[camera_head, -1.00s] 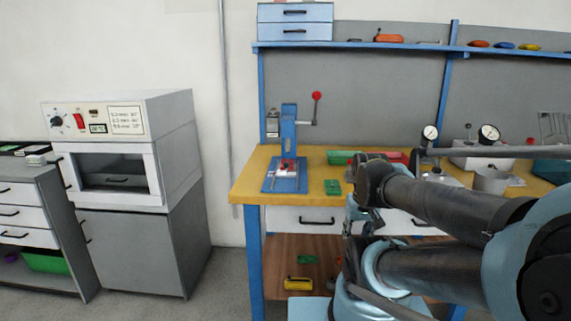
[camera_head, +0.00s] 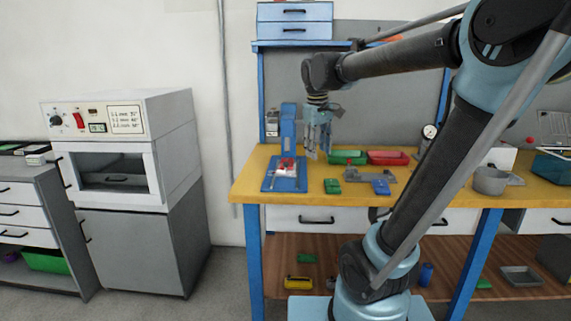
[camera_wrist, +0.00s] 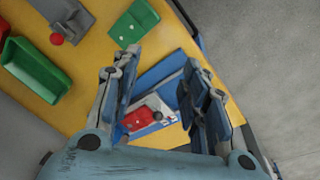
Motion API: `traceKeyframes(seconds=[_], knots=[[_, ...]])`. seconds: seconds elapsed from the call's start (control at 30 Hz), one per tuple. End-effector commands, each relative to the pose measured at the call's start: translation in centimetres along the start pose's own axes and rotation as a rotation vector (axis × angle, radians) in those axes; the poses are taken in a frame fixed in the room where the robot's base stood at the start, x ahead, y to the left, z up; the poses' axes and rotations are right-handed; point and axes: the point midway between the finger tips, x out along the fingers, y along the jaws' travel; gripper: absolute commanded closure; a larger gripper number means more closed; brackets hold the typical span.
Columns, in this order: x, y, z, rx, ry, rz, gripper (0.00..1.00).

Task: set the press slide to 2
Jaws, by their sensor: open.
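The blue press stands on the yellow bench, its upright column (camera_head: 288,128) over a blue base plate (camera_head: 281,186). A red and white piece (camera_head: 287,164) sits on the base. No number marks on the press are readable. My gripper (camera_head: 319,157) is open and empty, pointing down just right of the column and above the bench. In the wrist view the red piece (camera_wrist: 138,119) and part of the blue base (camera_wrist: 160,69) show between and below my open fingers (camera_wrist: 160,78).
A green bin (camera_head: 347,158) and a red bin (camera_head: 388,158) stand right of the gripper. A green block (camera_head: 332,187), a grey part (camera_head: 356,175) and a blue block (camera_head: 381,188) lie in front. A white oven (camera_head: 120,145) stands left, beyond a floor gap.

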Motion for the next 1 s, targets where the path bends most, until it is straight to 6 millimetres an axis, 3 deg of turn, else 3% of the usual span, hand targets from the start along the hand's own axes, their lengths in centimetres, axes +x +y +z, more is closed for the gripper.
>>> traceKeyframes(seconds=[0.03, 0.2, 0.4, 0.5, 0.7, 1.0], knots=[[-1.0, -0.2, -2.2, -0.042, -0.003, 0.004, 0.59], [-3.6, -1.4, -8.5, -0.173, -0.015, 0.017, 0.59], [-5.5, -3.1, -14.1, -0.29, -0.025, 0.03, 0.59], [-6.0, -3.7, -15.7, -0.322, -0.028, 0.034, 0.59], [-5.8, -4.1, -16.7, -0.346, -0.031, 0.038, 0.59], [-1.6, -3.9, -16.6, -0.344, -0.03, 0.037, 0.59]])
